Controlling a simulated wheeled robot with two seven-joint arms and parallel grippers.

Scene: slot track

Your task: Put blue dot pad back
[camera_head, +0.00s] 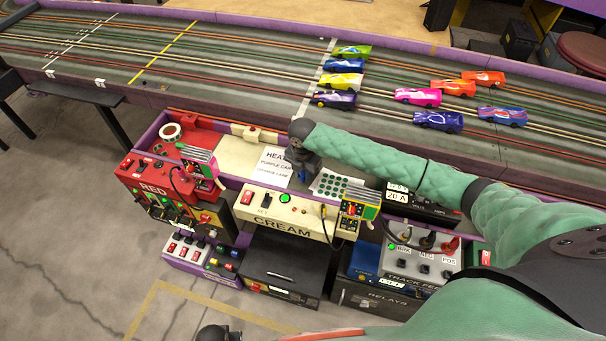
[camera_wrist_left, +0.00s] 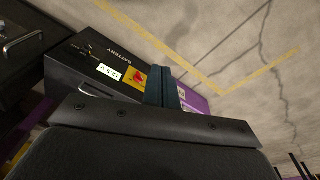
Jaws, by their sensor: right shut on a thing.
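My right gripper (camera_head: 303,172) points down over the cream-coloured shelf, between a printed note and a sheet of green dots (camera_head: 330,184). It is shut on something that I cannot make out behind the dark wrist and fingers. I see no blue dots anywhere in the head view. The green dot sheet lies flat just right of the gripper. My left gripper (camera_wrist_left: 163,88) has its two fingers together, with nothing visible between them, in front of a black battery box (camera_wrist_left: 105,72).
The printed note (camera_head: 275,164) lies left of the right gripper. Red (camera_head: 153,190) and cream (camera_head: 287,216) control boxes and a grey switch box (camera_head: 420,262) line the front. Behind runs the slot track (camera_head: 230,75) with several toy cars. Floor at lower left is clear.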

